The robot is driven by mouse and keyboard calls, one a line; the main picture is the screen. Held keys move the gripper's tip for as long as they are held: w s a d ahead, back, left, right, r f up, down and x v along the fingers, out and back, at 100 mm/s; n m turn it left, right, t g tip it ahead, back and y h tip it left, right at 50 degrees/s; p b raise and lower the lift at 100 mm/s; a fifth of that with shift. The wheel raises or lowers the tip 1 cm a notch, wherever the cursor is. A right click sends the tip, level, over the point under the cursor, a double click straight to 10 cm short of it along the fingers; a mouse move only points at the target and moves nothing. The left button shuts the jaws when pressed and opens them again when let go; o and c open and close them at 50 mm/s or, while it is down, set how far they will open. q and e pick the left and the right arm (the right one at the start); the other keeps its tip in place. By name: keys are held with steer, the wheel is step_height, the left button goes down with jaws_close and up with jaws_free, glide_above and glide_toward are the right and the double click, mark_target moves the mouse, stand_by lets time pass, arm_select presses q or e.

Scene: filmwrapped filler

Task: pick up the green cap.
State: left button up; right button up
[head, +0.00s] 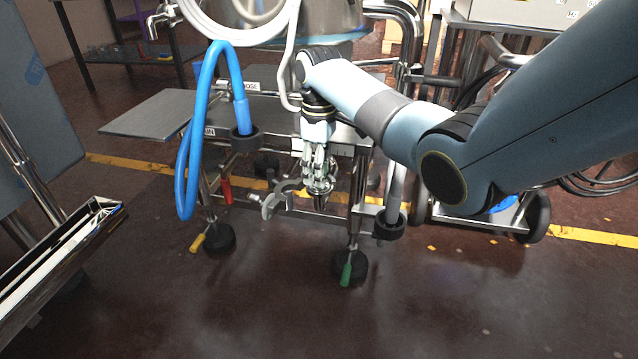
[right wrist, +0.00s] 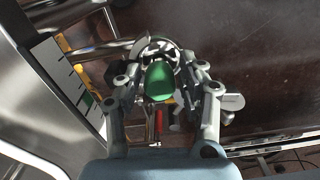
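In the right wrist view, the green cap (right wrist: 159,80) sits between the fingertips of my right gripper (right wrist: 163,72). The fingers bend inward and appear to touch it from both sides. In the head view, my right gripper (head: 319,188) points down in front of the metal filler frame, its fingers close together. The cap cannot be made out there. What lies directly under the cap is hidden in the wrist view. My left gripper is not in view.
A grey clamp (head: 275,200) is just left of the gripper. A blue hose (head: 187,130) hangs farther left. A steel trough (head: 60,255) stands at the left. The front floor is clear.

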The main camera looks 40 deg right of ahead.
jaws_close()
stand_by(0.3)
